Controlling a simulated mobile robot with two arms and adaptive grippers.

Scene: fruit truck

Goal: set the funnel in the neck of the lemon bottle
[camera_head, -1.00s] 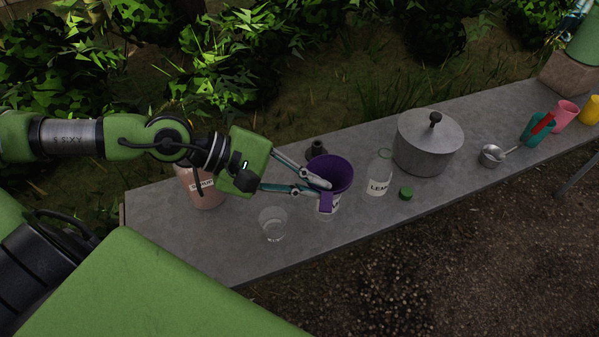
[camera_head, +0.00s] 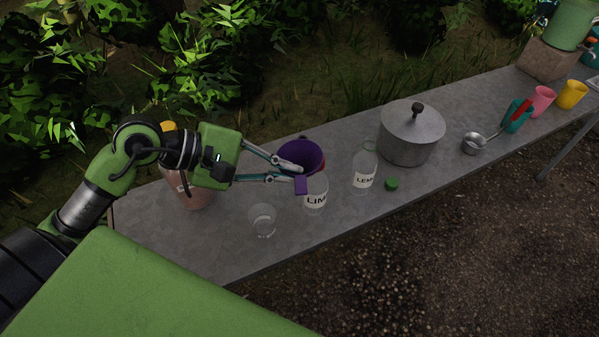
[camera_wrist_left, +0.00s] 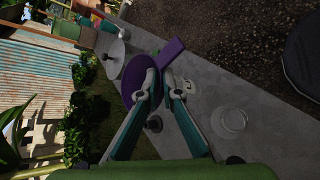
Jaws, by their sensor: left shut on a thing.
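My left gripper (camera_head: 294,174) is shut on a purple funnel (camera_head: 301,156) with a wide bowl and a side tab. In the head view the funnel overlaps the top of a clear bottle labelled LIM… (camera_head: 316,194), so that bottle's neck and the funnel's spout are hidden. The lemon bottle (camera_head: 364,172), clear with a label reading LEM…, stands upright to the right, apart from the funnel, its neck uncovered. In the left wrist view the funnel (camera_wrist_left: 138,78) lies between and beyond the fingertips (camera_wrist_left: 160,82). My right gripper is in neither view.
A green cap (camera_head: 391,184) lies beside the lemon bottle. A lidded metal pot (camera_head: 408,138) stands behind and right of it. A clear glass (camera_head: 262,221) and a pinkish jar (camera_head: 190,188) are on the left. A ladle (camera_head: 473,144) and cups (camera_head: 541,101) are farther right.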

